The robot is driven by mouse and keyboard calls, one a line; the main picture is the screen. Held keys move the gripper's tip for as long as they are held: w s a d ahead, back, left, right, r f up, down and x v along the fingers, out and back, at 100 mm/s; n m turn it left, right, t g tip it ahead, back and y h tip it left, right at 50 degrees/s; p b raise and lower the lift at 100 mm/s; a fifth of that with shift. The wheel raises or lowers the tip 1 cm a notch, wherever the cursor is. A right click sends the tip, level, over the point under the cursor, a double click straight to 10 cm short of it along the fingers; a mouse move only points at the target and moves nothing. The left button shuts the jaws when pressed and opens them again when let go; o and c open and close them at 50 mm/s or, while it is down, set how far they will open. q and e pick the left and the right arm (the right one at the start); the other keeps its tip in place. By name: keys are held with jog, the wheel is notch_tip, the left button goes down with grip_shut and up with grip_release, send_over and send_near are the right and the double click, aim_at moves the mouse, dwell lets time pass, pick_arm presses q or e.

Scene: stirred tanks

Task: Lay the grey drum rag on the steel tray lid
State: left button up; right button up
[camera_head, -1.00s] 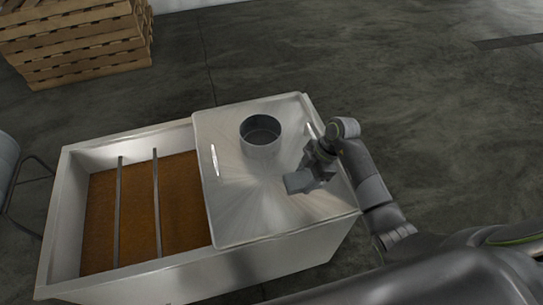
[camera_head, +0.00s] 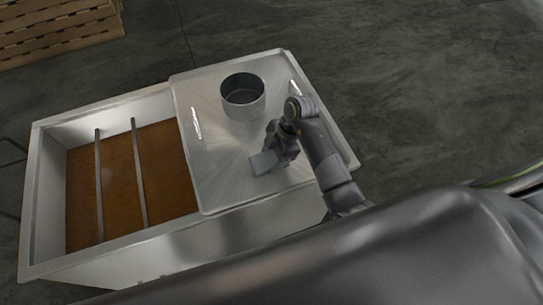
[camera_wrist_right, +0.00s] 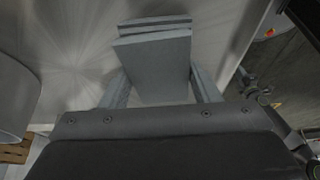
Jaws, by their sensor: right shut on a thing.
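The grey drum rag (camera_head: 263,162) is a small folded grey block held in my right gripper (camera_head: 272,156). In the right wrist view the rag (camera_wrist_right: 155,55) shows as stacked flat layers between the two fingers. My right gripper is shut on it, over the near right part of the steel tray lid (camera_head: 215,165). The lid is a pale brushed metal plate covering the right part of a long tank; it also shows in the right wrist view (camera_wrist_right: 75,35). Whether the rag touches the lid I cannot tell. My left gripper is out of view.
An open steel cylinder (camera_head: 243,97) stands on the lid, behind the rag. Bright handles (camera_head: 196,123) lie near the lid's sides. The tank's left part (camera_head: 75,125) is open, with orange-brown contents and two bars. Wooden pallets (camera_head: 60,30) stand far left.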

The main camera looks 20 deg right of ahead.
jog(key=shift+f, duration=0.5)
jog(key=o, duration=1)
jog(key=shift+f, duration=0.1)
jog(key=shift+c, duration=0.2)
jog(key=v, duration=1.2)
jog(key=shift+r, duration=0.25)
jog(key=shift+a, duration=0.1)
